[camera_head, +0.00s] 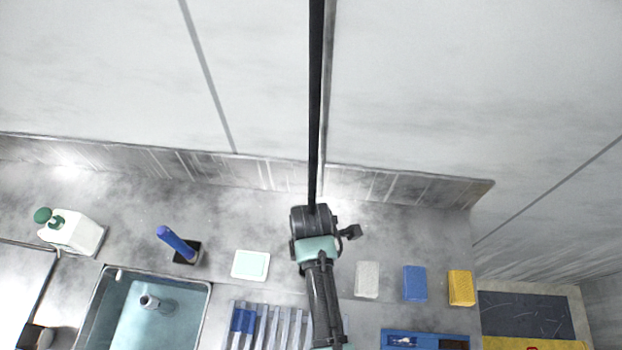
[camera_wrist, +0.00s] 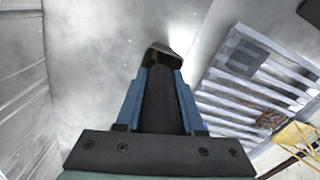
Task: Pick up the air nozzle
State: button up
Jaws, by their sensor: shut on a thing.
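My gripper (camera_wrist: 162,78) shows in the wrist view with its two blue fingers closed on the sides of a dark, long body. I take this body to be the air nozzle (camera_wrist: 159,103); its far end is a blunt brown-grey tip. A straight black line, which looks like a hose (camera_head: 316,100), runs from the top of the picture down to my wrist. Whether it joins the nozzle is hidden.
A slatted rack (camera_wrist: 246,88) lies right of my gripper. On the counter stand a white bottle (camera_head: 80,236), a blue-handled tool (camera_head: 172,238) in a black holder, a pale square (camera_head: 250,264), and white, blue (camera_head: 415,283) and yellow blocks. A sink (camera_head: 209,312) is front left; the wall is behind.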

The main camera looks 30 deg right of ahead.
grip_shut()
